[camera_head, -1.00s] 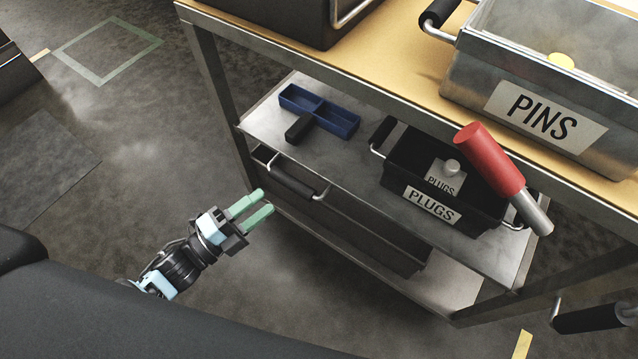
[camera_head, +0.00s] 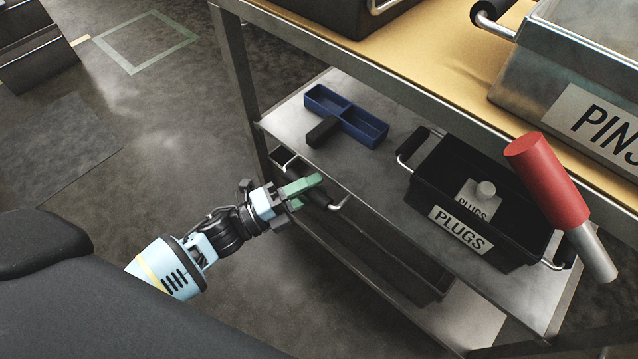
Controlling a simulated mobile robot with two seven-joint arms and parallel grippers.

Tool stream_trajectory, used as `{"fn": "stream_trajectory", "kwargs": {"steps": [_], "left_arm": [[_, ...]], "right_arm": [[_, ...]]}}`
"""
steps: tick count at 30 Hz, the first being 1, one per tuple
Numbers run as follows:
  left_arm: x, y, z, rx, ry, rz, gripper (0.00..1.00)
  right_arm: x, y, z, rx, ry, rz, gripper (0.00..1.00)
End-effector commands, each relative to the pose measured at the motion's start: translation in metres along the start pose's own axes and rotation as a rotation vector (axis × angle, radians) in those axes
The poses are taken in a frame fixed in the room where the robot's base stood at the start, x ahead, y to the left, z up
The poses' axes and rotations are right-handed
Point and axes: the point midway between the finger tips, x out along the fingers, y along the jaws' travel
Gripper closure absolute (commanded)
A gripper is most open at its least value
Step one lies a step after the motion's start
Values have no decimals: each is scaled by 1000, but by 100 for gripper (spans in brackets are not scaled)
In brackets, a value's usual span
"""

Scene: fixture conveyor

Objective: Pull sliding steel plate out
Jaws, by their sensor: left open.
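The sliding steel plate (camera_head: 285,121) is the bare grey metal shelf under the wooden top. It carries a blue two-part tray (camera_head: 345,115), a small black block (camera_head: 322,132) and a black PLUGS bin (camera_head: 425,190). My left gripper (camera_head: 308,188), with pale green fingers, is open below and in front of the plate's near left edge. Its fingers overlap a black bar handle with a metal bracket (camera_head: 341,203) under that edge and hide part of it. I cannot tell whether they touch it. My right gripper is not in view.
A grey PINS bin (camera_head: 540,75) and a dark bin stand on the wooden top (camera_head: 440,70). A red cylinder with a grey shaft (camera_head: 550,180) shows over the PLUGS bin's right side. A dark bin (camera_head: 385,265) sits below the plate.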

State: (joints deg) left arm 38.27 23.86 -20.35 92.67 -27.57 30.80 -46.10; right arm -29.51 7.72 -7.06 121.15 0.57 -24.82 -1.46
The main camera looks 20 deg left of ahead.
Motion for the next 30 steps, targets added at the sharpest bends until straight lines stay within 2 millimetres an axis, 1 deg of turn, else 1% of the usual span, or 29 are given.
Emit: {"fn": "stream_trajectory", "kwargs": {"steps": [1, 3, 6, 14, 15, 25, 26, 30], "left_arm": [[6, 1, 0, 0, 0, 0, 53], [12, 1, 0, 0, 1, 0, 53], [17, 0, 0, 0, 0, 1, 53], [18, 0, 0, 0, 0, 1, 53], [18, 0, 0, 0, 0, 1, 55], [18, 0, 0, 0, 0, 0, 98], [18, 0, 0, 0, 0, -1, 100], [18, -1, 0, 1, 1, -2, 100]], "right_arm": [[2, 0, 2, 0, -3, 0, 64], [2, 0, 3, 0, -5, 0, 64], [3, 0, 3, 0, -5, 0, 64], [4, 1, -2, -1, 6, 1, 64], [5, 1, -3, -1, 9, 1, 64], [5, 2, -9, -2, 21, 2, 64], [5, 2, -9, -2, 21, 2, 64], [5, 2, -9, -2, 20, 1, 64]]}}
